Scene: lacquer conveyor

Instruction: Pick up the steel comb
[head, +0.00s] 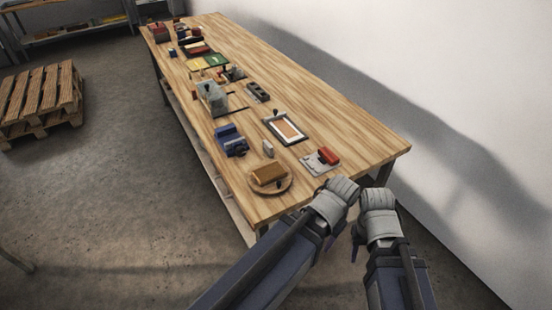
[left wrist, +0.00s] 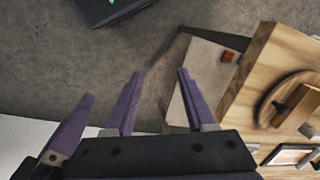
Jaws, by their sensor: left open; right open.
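I cannot make out a steel comb for certain. A grey metal plate with a red block (head: 322,160) lies near the table's near right end. My left gripper (left wrist: 158,85) is open and empty in the left wrist view, its purple fingers over the floor beside the table. In the head view, the ends of my left arm (head: 338,193) and right arm (head: 378,202) are side by side just off the near table edge. The right gripper's fingers are mostly hidden there.
A white wall runs along the right. Pallets (head: 41,98) stand at left.

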